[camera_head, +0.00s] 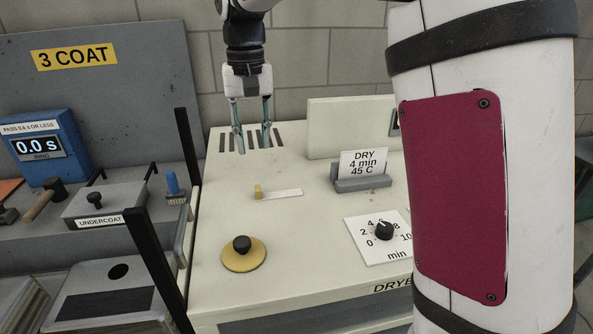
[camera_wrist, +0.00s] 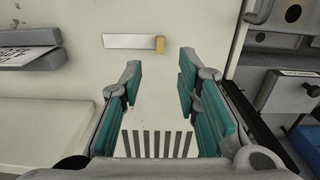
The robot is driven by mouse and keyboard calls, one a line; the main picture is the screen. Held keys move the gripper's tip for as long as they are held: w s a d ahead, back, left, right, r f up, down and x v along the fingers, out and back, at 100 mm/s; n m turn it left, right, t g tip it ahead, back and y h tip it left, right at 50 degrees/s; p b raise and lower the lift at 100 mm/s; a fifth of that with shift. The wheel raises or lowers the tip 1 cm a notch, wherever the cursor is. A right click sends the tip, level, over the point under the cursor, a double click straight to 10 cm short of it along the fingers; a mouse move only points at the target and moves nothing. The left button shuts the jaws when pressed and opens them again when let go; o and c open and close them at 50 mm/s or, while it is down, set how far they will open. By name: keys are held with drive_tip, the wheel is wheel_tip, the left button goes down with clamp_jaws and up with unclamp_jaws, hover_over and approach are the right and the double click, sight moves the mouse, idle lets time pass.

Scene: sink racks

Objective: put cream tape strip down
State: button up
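The cream tape strip (camera_head: 284,194) lies flat on the cream dryer top (camera_head: 315,230), with a small tan tab (camera_head: 258,192) at its left end. The strip also shows in the wrist view (camera_wrist: 130,41), beyond my fingertips, with its tab at the right end. My gripper (camera_head: 252,140) is open and empty. It points down over the back of the dryer top, near the vent slots, apart from the strip. Its teal finger pads show in the wrist view (camera_wrist: 160,75) with only bare surface and slots between them.
A DRY card in a grey holder (camera_head: 363,184), a timer dial (camera_head: 383,230) and a yellow disc with a black knob (camera_head: 243,256) are on the dryer. Dark upright posts (camera_head: 155,265) edge its left side. An UNDERCOAT box (camera_head: 103,205) stands left. Surface around the strip is clear.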

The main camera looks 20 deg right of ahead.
drive_tip(key=s+d+r+t, duration=0.2)
drive_tip(key=s+r, duration=0.2)
drive_tip(key=s, duration=0.5)
drive_tip(key=s+d+f+n+t, duration=0.1)
drive_tip(key=s+f, duration=0.1)
drive_tip(key=s, duration=0.7)
drive_tip(key=s+d+f+n+t, duration=0.1)
drive_tip(key=s+f+t, duration=0.1)
drive_tip(key=s, duration=0.7)
drive_tip(key=shift+s+d+f, duration=0.25)
drive_tip(key=shift+s+f, duration=0.1)
drive_tip(key=shift+f, duration=0.2)
